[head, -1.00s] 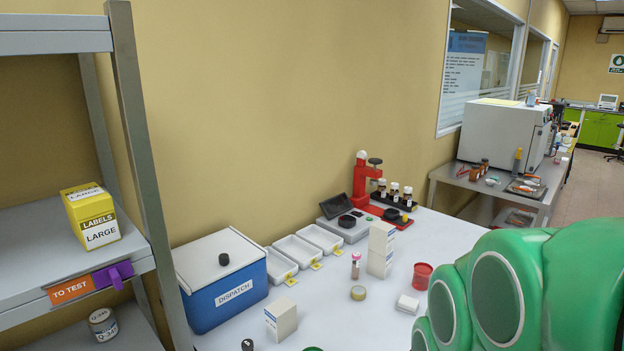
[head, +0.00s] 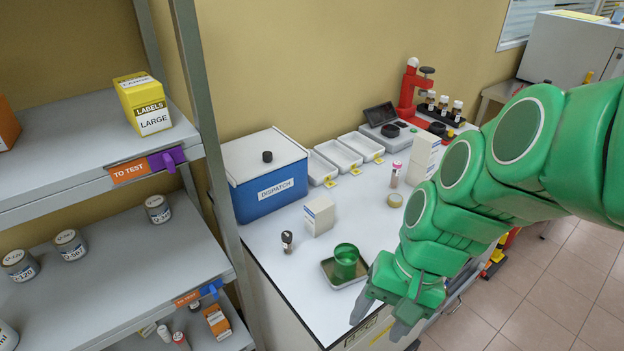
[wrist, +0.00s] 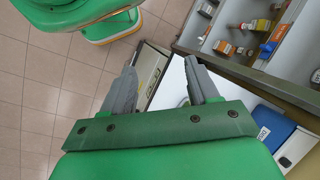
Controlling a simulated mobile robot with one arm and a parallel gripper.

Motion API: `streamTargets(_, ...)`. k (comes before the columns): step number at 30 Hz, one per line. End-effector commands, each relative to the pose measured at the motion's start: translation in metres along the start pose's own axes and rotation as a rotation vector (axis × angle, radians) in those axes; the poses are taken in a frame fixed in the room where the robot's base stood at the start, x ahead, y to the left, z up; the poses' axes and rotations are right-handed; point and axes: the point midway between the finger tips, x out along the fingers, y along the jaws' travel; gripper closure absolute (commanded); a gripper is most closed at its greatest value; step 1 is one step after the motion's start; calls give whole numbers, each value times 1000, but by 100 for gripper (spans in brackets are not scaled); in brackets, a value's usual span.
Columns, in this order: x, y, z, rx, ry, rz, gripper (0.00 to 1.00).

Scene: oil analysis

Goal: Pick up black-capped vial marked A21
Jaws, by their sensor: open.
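A small dark-capped vial (head: 287,242) stands alone on the white bench, left of a white carton. Several dark-capped vials (head: 443,104) stand in the rack by the red stand at the back of the bench. No A21 marking is readable on any of them. My gripper (head: 381,318) is open and empty, pointing down near the bench's front edge, right of the lone vial and apart from it. In the wrist view its two fingers (wrist: 160,80) are spread with nothing between them.
A green cup (head: 346,262) stands on a small tray in front of the white carton (head: 319,215). The blue DISPATCH box (head: 265,185) is behind. Tiled floor lies right.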

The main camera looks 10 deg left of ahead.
Motion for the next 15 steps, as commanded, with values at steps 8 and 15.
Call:
streamTargets(8, 13, -71, -38, 146, -77, -219, 40)
streamTargets(15, 19, -124, -73, 319, -160, -392, 40)
